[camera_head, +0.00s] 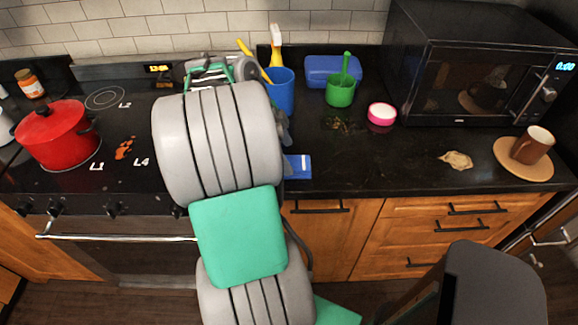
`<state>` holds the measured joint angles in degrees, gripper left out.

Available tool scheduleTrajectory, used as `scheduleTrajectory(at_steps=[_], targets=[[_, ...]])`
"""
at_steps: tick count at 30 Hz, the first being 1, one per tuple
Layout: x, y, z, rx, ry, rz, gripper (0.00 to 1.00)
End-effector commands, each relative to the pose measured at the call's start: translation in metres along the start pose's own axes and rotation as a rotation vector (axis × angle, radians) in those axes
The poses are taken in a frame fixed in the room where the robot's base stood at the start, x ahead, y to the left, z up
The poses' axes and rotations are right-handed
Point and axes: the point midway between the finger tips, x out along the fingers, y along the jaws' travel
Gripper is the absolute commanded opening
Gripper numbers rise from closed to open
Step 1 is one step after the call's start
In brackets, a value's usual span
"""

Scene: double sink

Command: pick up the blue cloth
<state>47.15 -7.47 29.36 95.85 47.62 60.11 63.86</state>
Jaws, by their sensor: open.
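A flat blue cloth (298,166) lies at the front edge of the black counter, just right of my arm. Its left part is hidden behind my arm, so I cannot tell its full size. My grey and green arm fills the middle of the view and reaches over the counter by the stove. I cannot make out my gripper's fingers; the arm hides them. I cannot tell how far they are from the cloth.
A blue cup (280,92) with utensils, a green cup (340,93), a blue box (326,68) and a pink-rimmed tub (381,114) stand behind. A red pot (52,140) is left, a microwave (470,70) and brown mug (533,146) right.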

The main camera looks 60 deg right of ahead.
Motion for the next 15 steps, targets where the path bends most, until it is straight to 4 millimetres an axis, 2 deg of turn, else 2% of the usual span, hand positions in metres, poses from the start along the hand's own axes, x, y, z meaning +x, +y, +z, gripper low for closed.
scheduleTrajectory(at_steps=[3, 6, 15], targets=[[0.021, 0.002, 0.001, 0.0, 0.001, 0.003, 0.85], [0.03, 0.001, 0.002, -0.002, 0.0, 0.0, 0.85], [0.031, 0.001, 0.002, -0.004, -0.001, -0.001, 0.85]])
